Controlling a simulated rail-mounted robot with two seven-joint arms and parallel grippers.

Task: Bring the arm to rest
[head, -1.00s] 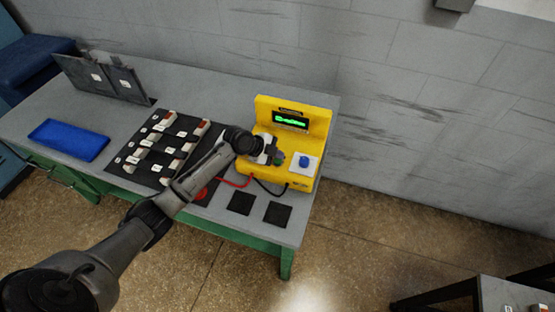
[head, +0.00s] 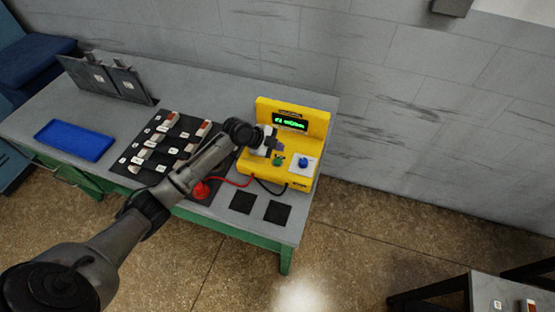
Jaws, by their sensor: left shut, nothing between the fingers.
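My left arm comes in from the lower left in the head view and reaches over the table. My left gripper (head: 270,144) is shut and empty, in front of the yellow device (head: 263,117), just left of its green knob (head: 278,160). I cannot tell whether it touches the device. The device has a lit green display (head: 290,121) and a blue button (head: 303,161) on a white plate. My right gripper is out of view.
A dark mat (head: 127,163) with several small labelled parts lies on the grey table (head: 200,92). A blue tray (head: 75,140) is at left, dark upright panels (head: 105,80) behind. Two black squares (head: 260,206) and a red round thing (head: 200,190) lie near the front edge.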

